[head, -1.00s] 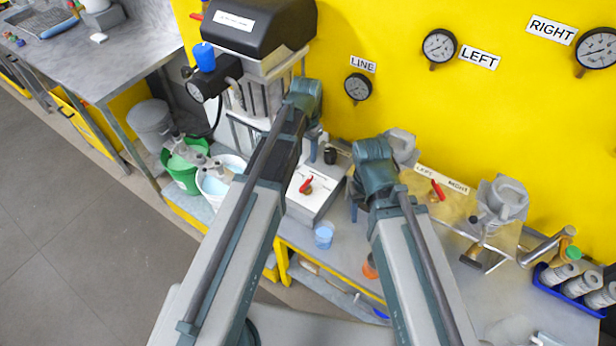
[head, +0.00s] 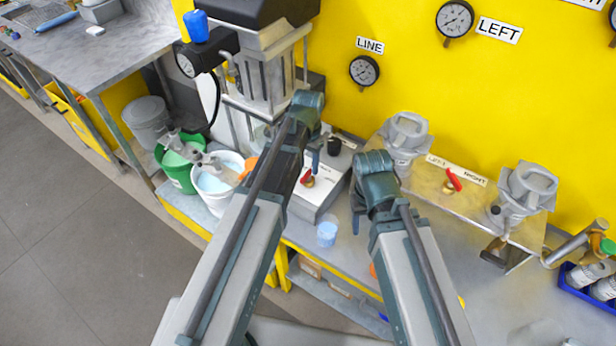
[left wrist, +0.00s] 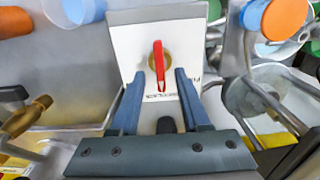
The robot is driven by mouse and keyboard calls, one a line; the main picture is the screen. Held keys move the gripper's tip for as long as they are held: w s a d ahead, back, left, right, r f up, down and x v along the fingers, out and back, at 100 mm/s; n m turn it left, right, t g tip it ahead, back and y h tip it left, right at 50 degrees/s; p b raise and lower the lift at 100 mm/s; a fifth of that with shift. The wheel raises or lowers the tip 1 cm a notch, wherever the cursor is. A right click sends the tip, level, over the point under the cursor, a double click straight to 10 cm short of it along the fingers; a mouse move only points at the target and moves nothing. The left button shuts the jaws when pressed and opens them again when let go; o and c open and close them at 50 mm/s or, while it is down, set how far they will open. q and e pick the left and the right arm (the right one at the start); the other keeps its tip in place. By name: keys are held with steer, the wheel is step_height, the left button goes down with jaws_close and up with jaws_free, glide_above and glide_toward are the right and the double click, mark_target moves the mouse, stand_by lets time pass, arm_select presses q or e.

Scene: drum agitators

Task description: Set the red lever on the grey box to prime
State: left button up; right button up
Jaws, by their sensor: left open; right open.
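The grey box (head: 318,207) has a white top plate with a red lever (head: 307,176) on a brass hub and a black knob (head: 334,146). The left wrist view shows the red lever (left wrist: 159,66) on its brass hub, standing out from the plate, with lettering beside it that I cannot read fully. My left gripper (left wrist: 157,84) is open, its blue fingers on either side of the lever's free end, with no clear contact. In the head view my left gripper (head: 315,152) is over the box's back part. My right gripper (head: 357,212) is open and empty, right of the box.
A second red lever (head: 453,179) sits on a panel marked left and right. A light blue cup (head: 327,234) stands in front of the box. Green (head: 180,172) and white (head: 217,188) buckets are to the left. Gauges hang on the yellow wall (head: 395,75).

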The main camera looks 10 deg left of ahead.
mark_target(308, 175)
arm_select(q)
step_height(308, 175, down, 2)
steer(key=shift+f+b, duration=0.25)
steer(key=shift+b, duration=0.45)
steer(key=shift+r, duration=0.1)
jaws_close()
